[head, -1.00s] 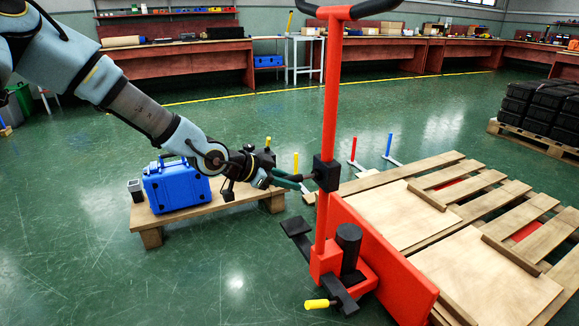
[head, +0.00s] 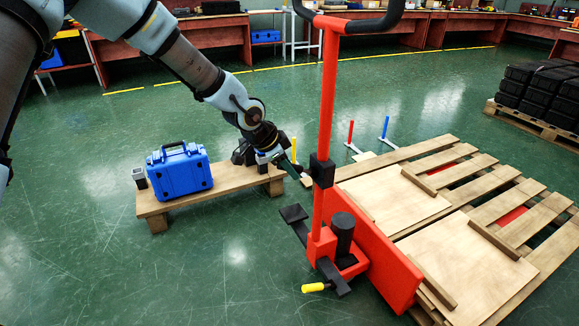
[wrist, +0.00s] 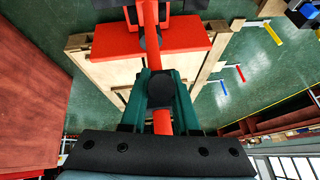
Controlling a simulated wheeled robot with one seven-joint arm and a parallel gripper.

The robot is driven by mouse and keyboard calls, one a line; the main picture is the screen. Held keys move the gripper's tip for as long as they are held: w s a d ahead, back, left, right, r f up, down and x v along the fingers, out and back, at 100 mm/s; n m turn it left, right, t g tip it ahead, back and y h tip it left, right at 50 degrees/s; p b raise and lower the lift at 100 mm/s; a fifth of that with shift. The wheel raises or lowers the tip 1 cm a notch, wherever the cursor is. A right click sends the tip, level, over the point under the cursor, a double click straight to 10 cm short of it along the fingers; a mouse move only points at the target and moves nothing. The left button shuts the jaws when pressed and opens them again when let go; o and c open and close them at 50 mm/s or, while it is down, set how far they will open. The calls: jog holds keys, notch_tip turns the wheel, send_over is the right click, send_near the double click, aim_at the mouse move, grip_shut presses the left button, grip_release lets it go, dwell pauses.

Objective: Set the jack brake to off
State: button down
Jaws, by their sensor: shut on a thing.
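The red pallet jack (head: 327,110) stands upright in the middle of the head view, with a black loop handle on top. A black block (head: 322,172) sits partway up its post. My gripper (head: 302,173) is at the left side of this block. In the wrist view its green fingers (wrist: 161,80) are on both sides of a dark round knob (wrist: 160,92), in line with the red post, and shut on it. The fingers hide part of the knob and block. A yellow-gripped lever (head: 314,287) sticks out low at the jack's base. I cannot tell the brake's setting.
A blue case (head: 180,172) stands on a low wooden bench (head: 230,181) at left. A wooden pallet (head: 440,150) lies beside the jack at right. Stacked black cases (head: 540,90) stand far right. Open green floor (head: 230,270) lies in front.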

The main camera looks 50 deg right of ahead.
jog(key=c, duration=0.7)
grip_release()
jog(key=shift+o, duration=0.2)
jog(key=p+v, duration=0.2)
jog(key=v, duration=0.8)
jog(key=shift+a+r, duration=0.2)
jog(key=shift+r, duration=0.1)
